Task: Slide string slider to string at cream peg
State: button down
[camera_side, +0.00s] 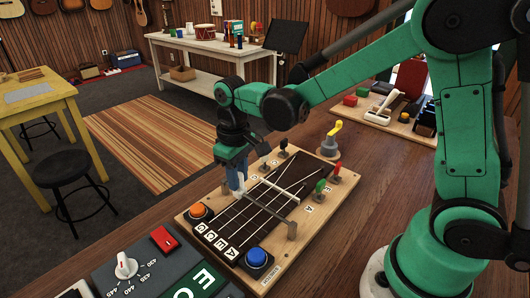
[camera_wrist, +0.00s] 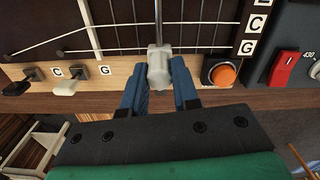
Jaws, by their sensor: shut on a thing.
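My gripper (camera_side: 238,186) has blue fingers and is over the far left edge of the string board (camera_side: 218,204). In the wrist view the gripper (camera_wrist: 159,78) is shut on a light grey block, the string slider (camera_wrist: 158,62), at the board's edge. A thin grey rail (camera_wrist: 158,18) runs from it across the strings, to a post (camera_side: 292,230) at the near side. In the side view my fingers hide most of the slider.
A black peg (camera_wrist: 33,74), a green peg (camera_side: 320,188) and a red peg (camera_side: 337,170) are on the board. A cream bar (camera_wrist: 90,25) crosses the strings. An orange button (camera_wrist: 223,74) is right of the slider; a blue button (camera_side: 257,257) is at the near corner.

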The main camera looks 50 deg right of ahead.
jog(key=shift+w, duration=0.2)
jog(key=c, duration=0.7)
grip_release()
jog(key=shift+o, duration=0.2)
jog(key=shift+r, duration=2.8)
jog(key=shift+s, duration=0.1)
jog(key=shift+s+d+r, duration=0.1)
jog(key=shift+s+r, duration=0.1)
jog(key=s+d+m+t, duration=0.1)
jog(key=s+d+t, duration=0.1)
jog(key=s+t, duration=0.5)
jog(key=shift+s+d+r+m, duration=0.15)
jog(key=shift+d+r+m, duration=0.25)
jog(key=shift+r, duration=0.05)
